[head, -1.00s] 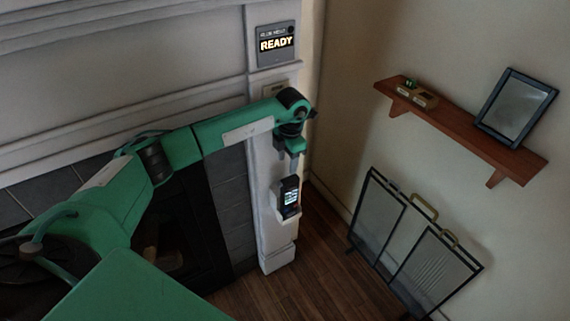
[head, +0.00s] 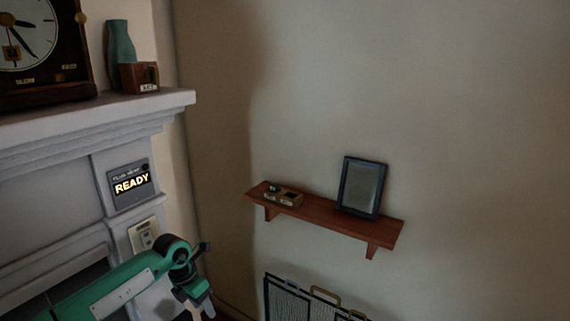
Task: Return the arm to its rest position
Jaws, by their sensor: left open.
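My left arm, green, comes in from the lower left in the head view. Its gripper (head: 197,305) hangs at the bottom edge, in front of the white fireplace surround, below the switch plate. The gripper is open, and its lower end is hard to make out at the picture edge. I see nothing held in it. My right gripper is out of view.
A lit READY panel (head: 132,185) and a switch plate (head: 143,234) are on the surround (head: 75,205). The mantel (head: 150,105) holds a clock (head: 40,50), teal vase (head: 120,42) and brown box (head: 139,77). A wall shelf (head: 325,217) carries a frame (head: 362,186). A fire screen (head: 290,300) stands below.

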